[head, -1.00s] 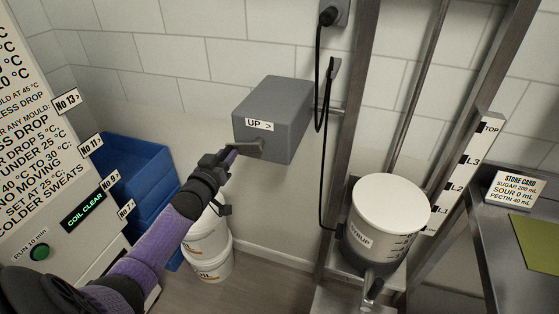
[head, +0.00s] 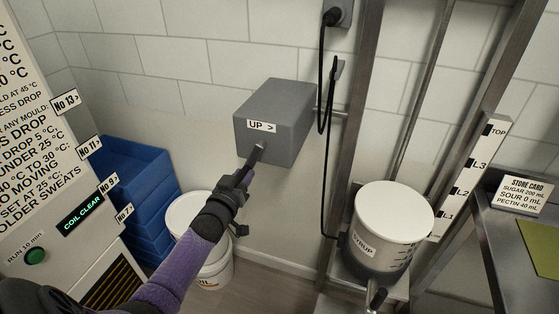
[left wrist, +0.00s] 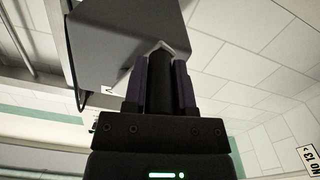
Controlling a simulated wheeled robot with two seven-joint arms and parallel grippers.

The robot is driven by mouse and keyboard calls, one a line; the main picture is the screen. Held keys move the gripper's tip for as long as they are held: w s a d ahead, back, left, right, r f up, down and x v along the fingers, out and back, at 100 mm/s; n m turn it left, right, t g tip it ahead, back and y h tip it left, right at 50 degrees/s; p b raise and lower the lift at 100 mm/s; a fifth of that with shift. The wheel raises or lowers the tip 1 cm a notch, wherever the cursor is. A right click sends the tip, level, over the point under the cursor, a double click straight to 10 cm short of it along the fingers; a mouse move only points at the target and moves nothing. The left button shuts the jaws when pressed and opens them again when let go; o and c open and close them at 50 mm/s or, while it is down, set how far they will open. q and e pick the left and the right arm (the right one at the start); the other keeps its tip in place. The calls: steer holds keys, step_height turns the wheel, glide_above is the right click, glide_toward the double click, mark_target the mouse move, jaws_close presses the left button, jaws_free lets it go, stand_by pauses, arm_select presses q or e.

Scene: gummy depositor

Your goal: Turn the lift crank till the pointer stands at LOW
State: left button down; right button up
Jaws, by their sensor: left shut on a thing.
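The lift crank (head: 257,155) comes out of the front of a grey box (head: 275,120) marked "UP >". Its arm points down and slightly left. My left gripper (head: 246,174) is shut on the crank's handle. The left wrist view shows a dark round grip (left wrist: 161,88) between the two fingers, with the box above it. The lift carries a white-lidded syrup hopper (head: 392,213) at the right. The level scale (head: 470,178) beside it shows TOP, L3 and L1 marks, with L2 between them. I cannot make out the pointer or a LOW mark; the hopper covers the lower scale. My right gripper is not in view.
Steel posts (head: 352,150) and a hanging black cable (head: 323,190) stand between the box and the hopper. White buckets (head: 217,268) and blue crates (head: 137,170) are below and left. A steel table (head: 500,240) with a store card is at the right.

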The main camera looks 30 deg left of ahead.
arm_select(q)
steer(key=shift+w+d+r, duration=0.15)
steer(key=shift+d+r, duration=0.1)
steer(key=shift+r, duration=0.15)
steer(key=d, duration=0.3)
steer(key=shift+w+d+f, duration=0.15)
steer(key=shift+w+f, duration=0.15)
steer(key=shift+w, duration=0.05)
steer(key=shift+f, duration=0.1)
steer(key=shift+d, duration=0.2)
steer(key=d, duration=0.1)
steer(key=d+p, duration=0.1)
steer(key=shift+w+d+r, duration=0.25)
steer(key=shift+d, duration=0.15)
steer(key=shift+p, duration=0.35)
